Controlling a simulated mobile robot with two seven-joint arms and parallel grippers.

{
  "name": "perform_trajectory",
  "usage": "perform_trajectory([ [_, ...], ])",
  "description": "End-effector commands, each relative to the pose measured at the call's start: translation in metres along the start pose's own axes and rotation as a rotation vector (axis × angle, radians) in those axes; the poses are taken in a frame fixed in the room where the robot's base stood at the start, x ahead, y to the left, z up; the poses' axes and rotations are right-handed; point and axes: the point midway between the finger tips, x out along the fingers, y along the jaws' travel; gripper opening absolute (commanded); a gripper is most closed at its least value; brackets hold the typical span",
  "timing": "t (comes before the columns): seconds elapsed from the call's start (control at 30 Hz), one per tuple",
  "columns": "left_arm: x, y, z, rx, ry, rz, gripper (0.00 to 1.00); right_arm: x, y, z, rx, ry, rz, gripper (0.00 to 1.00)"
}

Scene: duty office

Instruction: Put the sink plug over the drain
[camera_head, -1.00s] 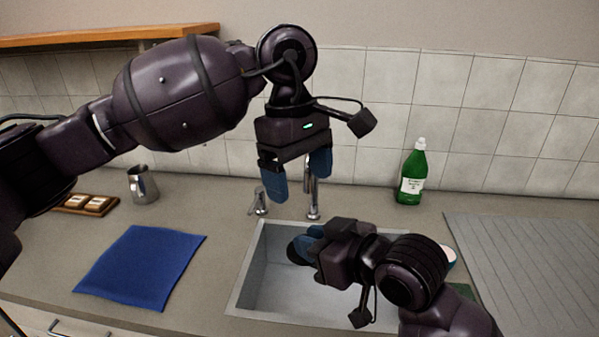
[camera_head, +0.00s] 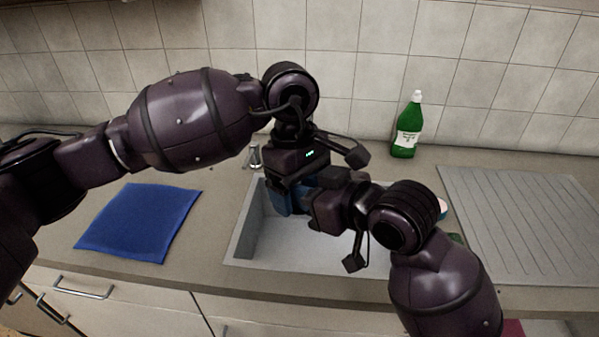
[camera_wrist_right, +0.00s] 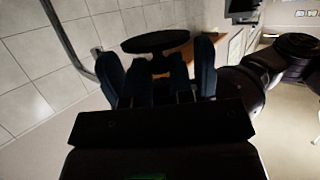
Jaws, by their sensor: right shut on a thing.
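My right gripper (camera_head: 318,187) is over the sink (camera_head: 262,243), its arm coming in from the lower right. In the right wrist view this gripper (camera_wrist_right: 157,62) is shut on the sink plug (camera_wrist_right: 155,41), a dark round disc beyond its blue fingertips. My left gripper (camera_head: 292,197) is right beside the right one over the sink's back left part. One blue left finger shows; the other is hidden, so its opening cannot be told. In the head view the arms hide the plug. The drain is not visible.
A green bottle (camera_head: 407,128) stands behind the sink to the right. A ribbed draining board (camera_head: 520,225) lies right of it. A blue cloth (camera_head: 140,222) lies on the counter to the left. A tap handle (camera_head: 255,156) shows behind the sink; in the head view the spout is hidden.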

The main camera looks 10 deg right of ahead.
Motion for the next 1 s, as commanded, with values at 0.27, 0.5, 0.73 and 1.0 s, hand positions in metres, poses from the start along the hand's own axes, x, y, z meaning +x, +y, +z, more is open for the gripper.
perform_trajectory([
  [0.27, 0.0029, 0.0000, 0.0000, 0.000, 0.001, 0.000, 0.83, -0.0001, 0.0000, -0.0002, 0.000, 0.000, 0.000, 0.00],
  [0.5, 0.0028, 0.0000, 0.0000, 0.000, 0.000, 0.000, 0.55, 0.0000, -0.0002, -0.0002, 0.000, 0.000, -0.001, 0.00],
  [0.73, 0.0021, 0.0007, 0.0000, 0.000, 0.000, 0.003, 0.39, 0.0001, -0.0018, -0.0002, 0.000, 0.001, -0.005, 0.00],
  [1.0, 0.0015, 0.0013, 0.0001, -0.001, 0.000, 0.006, 0.39, 0.0002, -0.0031, -0.0001, 0.000, 0.000, -0.009, 0.51],
])
